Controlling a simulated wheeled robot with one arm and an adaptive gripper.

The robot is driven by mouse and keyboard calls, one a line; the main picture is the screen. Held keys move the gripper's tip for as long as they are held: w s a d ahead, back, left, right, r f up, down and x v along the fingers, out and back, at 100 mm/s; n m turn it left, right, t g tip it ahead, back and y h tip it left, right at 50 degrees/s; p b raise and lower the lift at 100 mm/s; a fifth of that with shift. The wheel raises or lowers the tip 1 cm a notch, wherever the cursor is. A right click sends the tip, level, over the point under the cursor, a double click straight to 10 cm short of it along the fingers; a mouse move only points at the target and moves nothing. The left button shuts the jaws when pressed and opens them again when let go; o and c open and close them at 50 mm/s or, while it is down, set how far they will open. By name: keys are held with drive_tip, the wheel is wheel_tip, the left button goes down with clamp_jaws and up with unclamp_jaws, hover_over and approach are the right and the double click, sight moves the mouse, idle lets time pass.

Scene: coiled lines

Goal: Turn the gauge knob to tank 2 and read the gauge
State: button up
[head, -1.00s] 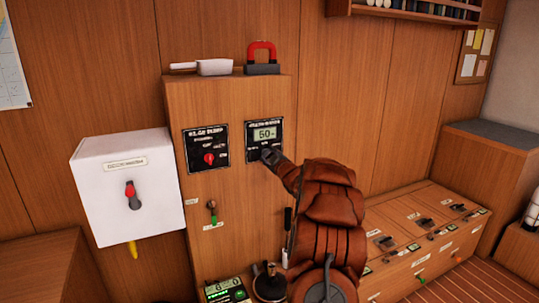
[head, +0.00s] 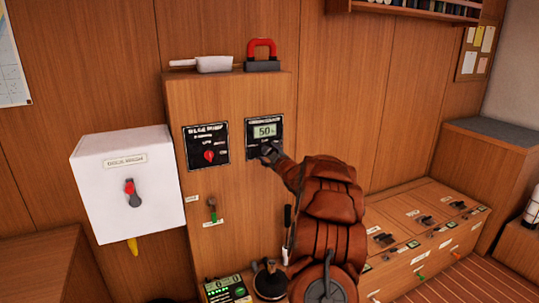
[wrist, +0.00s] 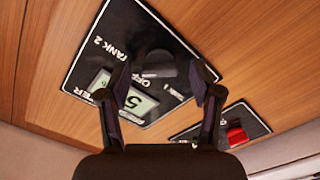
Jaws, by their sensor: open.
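The gauge panel (head: 253,146) is a black plate on the upper right of the wooden cabinet front. Its lit display (head: 264,132) appears to read 50; the unit after it is too small to read. In the wrist view the panel (wrist: 82,66) shows tilted, with labels "TANK 2" and "OFF", and the display (wrist: 143,104) is partly hidden by a finger. A dark knob (wrist: 156,66) sits between the fingertips of my open gripper (wrist: 162,78). I cannot tell whether they touch it or where it points. In the head view my gripper (head: 270,153) covers the knob.
A bilge-pump-like panel with a red knob (head: 208,156) is to the left. Below it is a small lever (head: 212,210). A white box (head: 128,185) with a red-tipped switch juts out at left. A scoop (head: 214,64) and red magnet (head: 262,52) stand on the cabinet.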

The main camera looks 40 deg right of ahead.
drive_tip(key=v, duration=1.2)
drive_tip(key=shift+w, duration=0.1)
idle(0.4)
drive_tip(key=s+a+f+m+g+y+p, duration=0.1)
drive_tip(key=s+a+m+g+p, duration=0.3)
drive_tip(key=a, duration=0.8)
drive_tip(key=s+a+f+g+y, duration=0.15)
drive_tip(key=a+g, duration=0.45)
drive_tip(key=a, duration=0.7)
drive_tip(key=s+a+g+y+p, duration=0.1)
drive_tip(key=s+a+g, duration=0.2)
drive_tip(key=s+a, duration=0.4)
drive_tip(key=s+a+g+y+p, duration=0.1)
drive_tip(key=s+a+g, duration=0.2)
drive_tip(key=s+a, duration=0.5)
drive_tip(key=s+a+m+g+y+p, duration=0.1)
drive_tip(key=s+a, duration=0.7)
drive_tip(key=s, duration=0.9)
drive_tip(key=shift+r+g, duration=0.4)
drive_tip(key=shift+g, duration=0.5)
